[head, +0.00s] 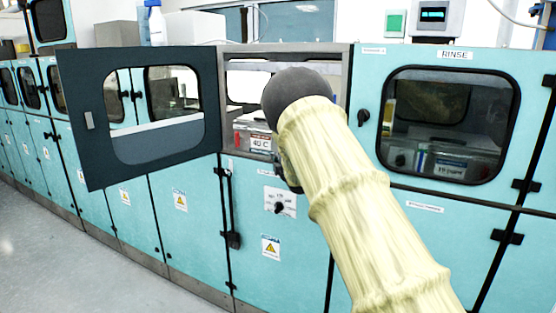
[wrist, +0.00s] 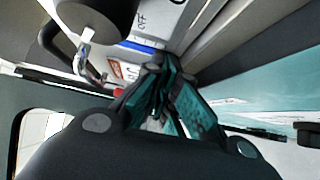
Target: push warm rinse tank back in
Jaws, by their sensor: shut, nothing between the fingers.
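A pale tank with a label reading 40 C (head: 261,143) sits in an open compartment of the teal cabinet row; I take it as the warm rinse tank. Its right part is hidden behind my sleeved arm in the head view. In the wrist view a white surface with a blue strip and a red label (wrist: 118,70), apparently the tank, lies just beyond my gripper. My gripper (wrist: 157,66) is shut and empty, with its fingertips close to that surface. I cannot tell whether they touch. In the head view my arm hides most of the gripper.
The compartment's windowed door (head: 80,150) stands swung open to the left. To the right, the closed RINSE door (head: 452,190) has a window with another tank behind it. A knob panel (head: 279,203) is below the opening. Bare floor (head: 60,250) lies at lower left.

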